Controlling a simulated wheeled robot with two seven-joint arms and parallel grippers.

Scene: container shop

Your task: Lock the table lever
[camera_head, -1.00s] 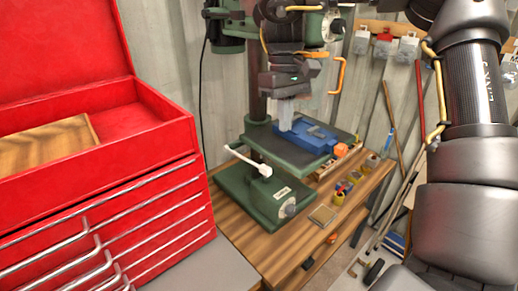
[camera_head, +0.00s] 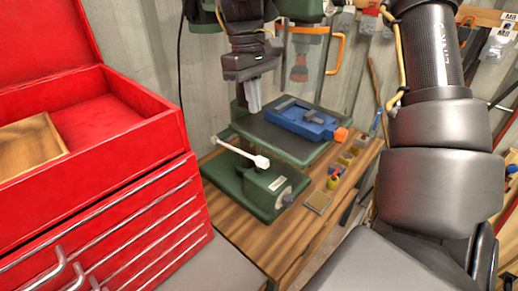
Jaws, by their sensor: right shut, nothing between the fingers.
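The table lever (camera_head: 238,151) is a thin pale rod with a thicker white end, at the front left of the green drill press, between its table (camera_head: 262,133) and its base (camera_head: 262,190). It slants down to the right. A blue vise (camera_head: 302,119) with an orange knob lies on the press table. My right gripper (camera_head: 254,104) is dark with grey fingers pointing down. It is shut and empty, and appears above and behind the lever, near the press column and left of the vise. My left gripper is not in view.
A red tool chest (camera_head: 105,200) with an open lid fills the left. The press stands on a wooden bench (camera_head: 250,228) with small cups (camera_head: 346,158) at its right. My right arm covers much of the right side.

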